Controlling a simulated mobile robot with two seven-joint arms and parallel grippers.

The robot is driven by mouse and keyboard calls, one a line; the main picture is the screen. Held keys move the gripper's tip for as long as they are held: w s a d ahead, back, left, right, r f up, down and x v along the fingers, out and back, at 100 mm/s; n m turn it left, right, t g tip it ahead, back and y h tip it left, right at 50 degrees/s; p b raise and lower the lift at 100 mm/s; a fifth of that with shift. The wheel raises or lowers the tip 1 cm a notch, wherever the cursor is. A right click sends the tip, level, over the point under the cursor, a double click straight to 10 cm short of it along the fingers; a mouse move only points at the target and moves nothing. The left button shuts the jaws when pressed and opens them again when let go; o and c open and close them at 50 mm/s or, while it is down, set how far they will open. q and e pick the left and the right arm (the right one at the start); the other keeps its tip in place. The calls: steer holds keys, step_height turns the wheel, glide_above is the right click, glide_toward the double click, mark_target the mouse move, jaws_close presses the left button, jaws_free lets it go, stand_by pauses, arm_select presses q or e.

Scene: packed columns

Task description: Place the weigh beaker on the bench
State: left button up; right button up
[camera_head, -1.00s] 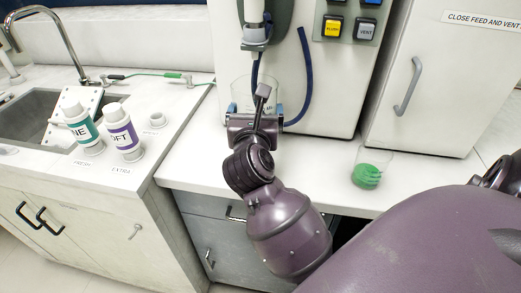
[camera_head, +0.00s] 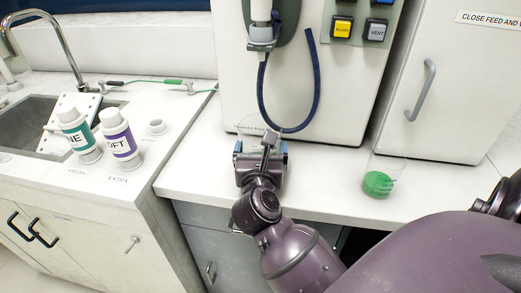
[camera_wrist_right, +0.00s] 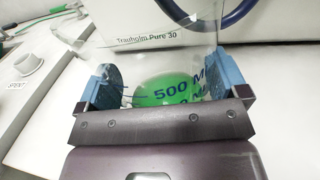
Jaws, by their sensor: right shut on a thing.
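A clear beaker (camera_head: 252,126), which also shows in the wrist view (camera_wrist_right: 150,62), is marked 500 ML and has a green mass in its lower part in the wrist view. My right gripper (camera_head: 261,148) is shut on it, with blue pads (camera_wrist_right: 104,86) on either side. The beaker looks upright, in front of the dispenser, over the white bench (camera_head: 215,175). I cannot tell whether its base touches the bench; the gripper hides it. A second clear beaker (camera_head: 379,183) with green contents stands on the bench to the right. My left gripper is not in view.
The dispenser (camera_head: 235,70) with a hanging blue hose (camera_head: 318,85) stands behind the held beaker. A white cabinet (camera_head: 460,105) is at the right. Two bottles (camera_head: 80,135) (camera_head: 118,138) and a sink are at the left. Bench room lies on both sides of the gripper.

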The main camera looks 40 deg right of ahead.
steer(key=shift+f, duration=0.2)
steer(key=o, duration=0.7)
steer(key=shift+r, duration=0.2)
steer(key=shift+s+a, duration=0.15)
steer(key=v, duration=1.1)
steer(key=shift+s+a, duration=0.2)
